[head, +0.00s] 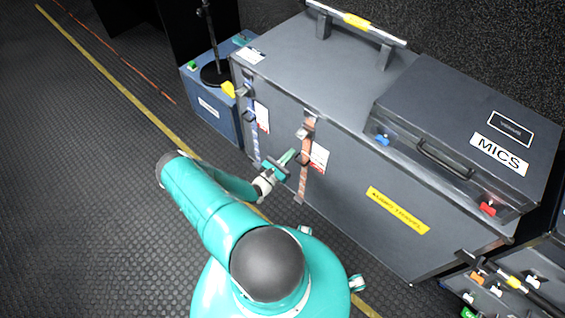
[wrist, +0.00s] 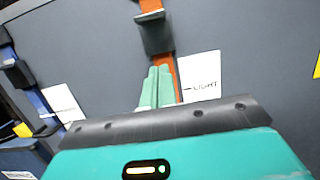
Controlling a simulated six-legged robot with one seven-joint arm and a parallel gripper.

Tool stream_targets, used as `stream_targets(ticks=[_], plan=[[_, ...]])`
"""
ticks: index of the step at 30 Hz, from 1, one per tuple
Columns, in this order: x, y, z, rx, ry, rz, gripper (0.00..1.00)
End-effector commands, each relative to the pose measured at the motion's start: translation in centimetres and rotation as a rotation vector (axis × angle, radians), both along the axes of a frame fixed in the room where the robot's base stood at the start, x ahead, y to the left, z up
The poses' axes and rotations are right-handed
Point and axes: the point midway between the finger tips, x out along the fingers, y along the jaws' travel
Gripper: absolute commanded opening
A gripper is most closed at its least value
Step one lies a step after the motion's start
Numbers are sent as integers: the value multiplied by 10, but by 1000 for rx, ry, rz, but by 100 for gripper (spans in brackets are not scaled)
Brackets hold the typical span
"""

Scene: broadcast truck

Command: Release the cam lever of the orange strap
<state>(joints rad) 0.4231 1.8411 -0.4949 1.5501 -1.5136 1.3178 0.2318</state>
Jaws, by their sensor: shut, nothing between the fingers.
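The orange strap (head: 304,180) runs down the front of a large grey case, with a dark metal buckle (head: 307,127) near its top. In the wrist view the strap (wrist: 151,5) passes a dark buckle with a lever-like block (wrist: 155,33). A white tag reading "LIGHT" (wrist: 201,76) hangs beside the strap; it also shows in the head view (head: 319,157). My gripper (head: 293,153) is shut and empty, in front of the strap and below the buckle. In the wrist view its fingertips (wrist: 157,70) are together and partly cover the strap. Whether they touch it I cannot tell.
A blue strap (head: 254,135) with its own tag (head: 262,117) is left of the orange one. A black MICS case (head: 465,135) and a rail with a yellow grip (head: 356,20) are on top. A blue box (head: 207,103) stands at left. Floor at left is clear.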

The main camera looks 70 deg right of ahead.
Motion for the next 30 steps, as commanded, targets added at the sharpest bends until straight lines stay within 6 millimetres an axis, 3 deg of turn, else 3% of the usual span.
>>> stream_targets(ticks=[5,13,30], plan=[[-13,-29,11,-1,-1,-2,0],[-11,-27,44,-1,-2,0,0],[-10,-26,48,4,-3,0,0]])
